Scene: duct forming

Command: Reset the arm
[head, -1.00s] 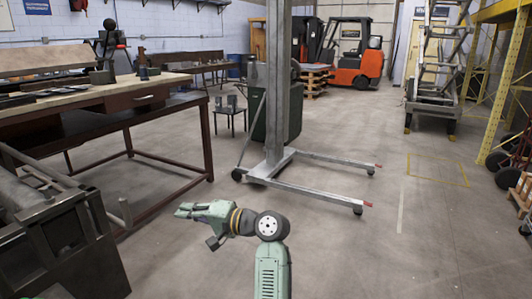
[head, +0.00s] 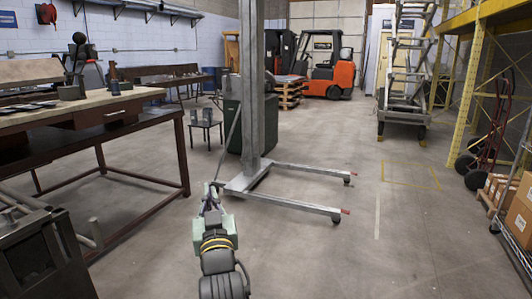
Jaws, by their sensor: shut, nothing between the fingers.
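My gripper (head: 211,191) shows in the head view at the lower middle, at the end of my green and black arm. It points away from me, toward the base of the grey metal lift. Its fingers look narrow and together, with nothing held between them. The arm comes up from the bottom edge of the view. The fingertips overlap the left side of the lift's base in the picture; I cannot tell the distance between them.
The grey lift (head: 252,90) stands ahead, its legs reaching right along the floor. A workbench (head: 130,112) and a dark machine (head: 40,255) are on the left. An orange forklift (head: 343,75) is far back. Boxes (head: 523,212) stand at right. Floor at centre right is clear.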

